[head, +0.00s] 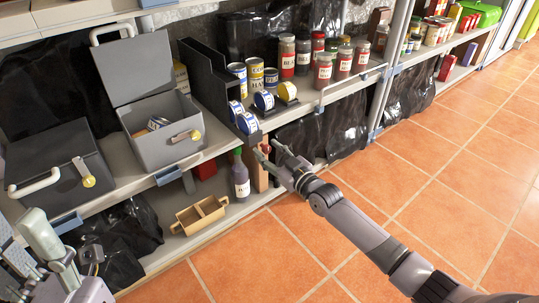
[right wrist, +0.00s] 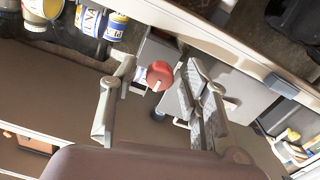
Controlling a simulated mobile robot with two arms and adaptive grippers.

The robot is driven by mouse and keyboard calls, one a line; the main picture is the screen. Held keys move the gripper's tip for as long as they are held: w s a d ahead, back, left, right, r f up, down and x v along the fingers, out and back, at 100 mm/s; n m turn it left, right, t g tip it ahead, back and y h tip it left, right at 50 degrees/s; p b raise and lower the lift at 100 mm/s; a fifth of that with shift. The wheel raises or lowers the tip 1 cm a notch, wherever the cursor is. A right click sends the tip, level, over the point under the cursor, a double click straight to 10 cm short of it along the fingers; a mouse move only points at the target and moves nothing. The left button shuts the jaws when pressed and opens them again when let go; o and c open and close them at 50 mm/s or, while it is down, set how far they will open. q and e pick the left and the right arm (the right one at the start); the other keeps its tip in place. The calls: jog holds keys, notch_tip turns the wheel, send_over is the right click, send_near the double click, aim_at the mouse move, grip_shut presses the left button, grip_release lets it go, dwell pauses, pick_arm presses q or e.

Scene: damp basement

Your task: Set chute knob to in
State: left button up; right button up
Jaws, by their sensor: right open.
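The dark grey stepped chute (head: 212,88) stands on the shelf in the head view, with labelled cans at its low front end. A round red knob (right wrist: 160,75) with a white mark shows in the right wrist view, beside a grey panel. My right gripper (head: 269,149) is open at the shelf's front edge, just below the chute's low end. In the right wrist view its fingers (right wrist: 161,90) stand on either side of the knob's line, and I see no clear contact.
Two grey boxes with latches, one open (head: 166,132) and one closed (head: 60,165), stand left of the chute. Jars (head: 323,72) stand right of it. A bottle (head: 240,178) and a wooden caddy (head: 200,215) are on the lower shelf. The tiled floor in front is clear.

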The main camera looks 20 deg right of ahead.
jog(key=shift+c, duration=0.6)
grip_shut()
jog(key=shift+w, duration=0.1)
dwell(0.3)
